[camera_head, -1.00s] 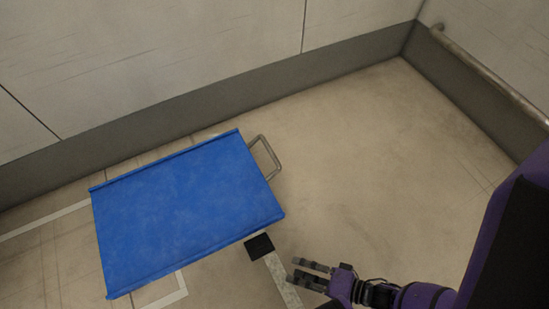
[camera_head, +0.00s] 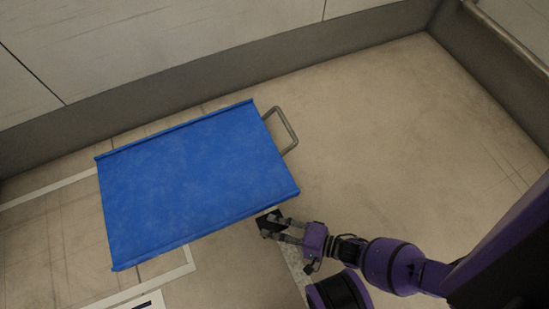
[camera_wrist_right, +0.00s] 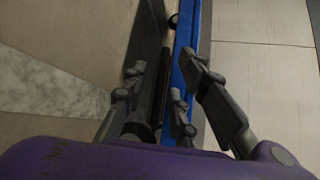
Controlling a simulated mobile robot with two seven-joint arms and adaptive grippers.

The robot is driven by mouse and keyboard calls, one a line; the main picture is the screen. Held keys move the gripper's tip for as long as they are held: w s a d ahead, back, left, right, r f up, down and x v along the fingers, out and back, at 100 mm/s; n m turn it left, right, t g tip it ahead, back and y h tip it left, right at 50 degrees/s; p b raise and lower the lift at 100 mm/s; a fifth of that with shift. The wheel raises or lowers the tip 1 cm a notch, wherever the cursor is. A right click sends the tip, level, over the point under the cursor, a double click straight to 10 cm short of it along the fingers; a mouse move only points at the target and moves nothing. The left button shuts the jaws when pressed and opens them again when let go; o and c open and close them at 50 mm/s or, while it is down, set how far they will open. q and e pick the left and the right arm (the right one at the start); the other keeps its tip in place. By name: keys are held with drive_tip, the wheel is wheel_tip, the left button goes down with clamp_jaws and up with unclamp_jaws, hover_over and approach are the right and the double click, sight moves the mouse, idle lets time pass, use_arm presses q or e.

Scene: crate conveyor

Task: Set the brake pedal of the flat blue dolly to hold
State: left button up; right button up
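The flat blue dolly (camera_head: 195,185) stands on the floor in the left half of the head view, with a grey handle (camera_head: 287,133) at its far right end. Its black brake pedal (camera_head: 265,219) sticks out at the near right corner, partly hidden by my right gripper. My right gripper (camera_head: 273,227) is at the pedal, its fingers apart on either side of it. In the right wrist view, the dark pedal edge (camera_wrist_right: 160,75) lies between the parted fingers, beside the blue dolly side (camera_wrist_right: 187,42). Contact and the pedal's exact tilt cannot be told. My left gripper is not in view.
A wall with a dark grey base strip (camera_head: 215,70) runs behind the dolly. A rail (camera_head: 505,35) is at the top right. Pale floor markings (camera_head: 150,285) lie near the dolly. The floor right of the dolly is clear.

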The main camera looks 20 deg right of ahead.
clamp_jaws()
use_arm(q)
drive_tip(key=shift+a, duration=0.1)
use_arm(e)
drive_tip(key=shift+f+b, duration=0.4)
drive_tip(key=shift+b, duration=0.4)
drive_tip(key=shift+f+n+t+b, duration=0.25)
drive_tip(key=shift+n+t+b, duration=0.15)
drive_tip(key=shift+b, duration=0.25)
drive_tip(key=shift+s+f+n+t+y, duration=0.1)
drive_tip(key=shift+f+n+t+y, duration=0.1)
drive_tip(key=shift+n+t+y, duration=0.1)
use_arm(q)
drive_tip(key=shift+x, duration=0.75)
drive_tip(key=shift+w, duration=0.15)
use_arm(e)
drive_tip(key=shift+s, duration=0.1)
